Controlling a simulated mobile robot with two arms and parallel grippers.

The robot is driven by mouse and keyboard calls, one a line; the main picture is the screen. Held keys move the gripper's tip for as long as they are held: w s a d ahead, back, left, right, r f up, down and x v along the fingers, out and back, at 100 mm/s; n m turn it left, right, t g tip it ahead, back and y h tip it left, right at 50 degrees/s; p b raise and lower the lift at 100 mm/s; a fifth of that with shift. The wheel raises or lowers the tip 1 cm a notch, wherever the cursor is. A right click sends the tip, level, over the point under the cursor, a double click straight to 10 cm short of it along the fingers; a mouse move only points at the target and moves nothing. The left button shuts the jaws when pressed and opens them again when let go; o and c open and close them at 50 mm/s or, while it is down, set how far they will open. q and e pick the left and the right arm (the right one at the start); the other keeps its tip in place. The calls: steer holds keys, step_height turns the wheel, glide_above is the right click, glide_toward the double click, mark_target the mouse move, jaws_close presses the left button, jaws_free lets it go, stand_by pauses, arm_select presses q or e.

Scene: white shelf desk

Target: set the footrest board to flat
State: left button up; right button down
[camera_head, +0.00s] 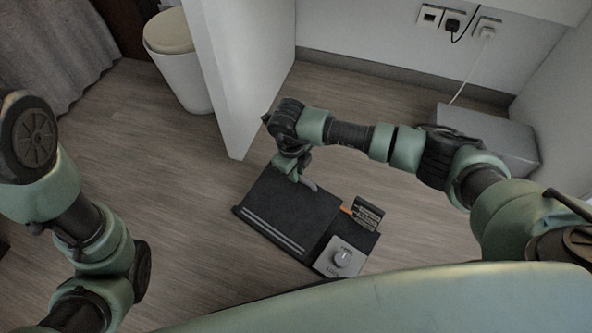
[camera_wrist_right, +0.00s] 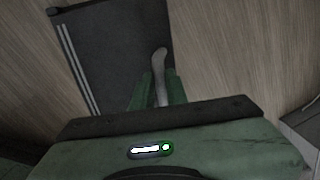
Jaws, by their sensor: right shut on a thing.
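The footrest board (camera_head: 282,212) is a dark panel with two pale stripes along its near edge, low over the floor. I cannot tell its exact tilt. In the right wrist view the board (camera_wrist_right: 115,50) fills the upper left. A grey curved lever (camera_wrist_right: 158,63) stands at the board's side edge; its end also shows in the head view (camera_head: 310,185). My right gripper (camera_head: 296,172) is shut on the lever, with green fingers (camera_wrist_right: 155,92) on both sides of it. My left arm shows at the left, but its gripper is out of view.
Beside the board sits a grey box with a round knob (camera_head: 343,258) and a small dark labelled plate (camera_head: 367,213). A white desk panel (camera_head: 245,80) rises behind. A white bin (camera_head: 178,60) stands at the back left; a grey box (camera_head: 490,138) lies at the right under wall sockets.

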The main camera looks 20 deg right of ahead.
steer(key=shift+f, duration=0.1)
stand_by(0.4)
steer(key=f+b, duration=0.1)
steer(key=w+d+f+g+y+b, duration=0.1)
steer(key=f, duration=0.1)
steer(key=d+f+y+b, duration=0.1)
steer(key=shift+w+f+g, duration=0.25)
steer(key=shift+g, duration=0.05)
steer(key=shift+w+d+f, duration=0.15)
steer(key=shift+f, duration=0.2)
steer(key=shift+w+d+f, duration=0.1)
steer(key=shift+d, duration=0.1)
steer(key=c, duration=1.5)
jaws_free()
steer(key=shift+f, duration=0.1)
steer(key=shift+o, duration=0.5)
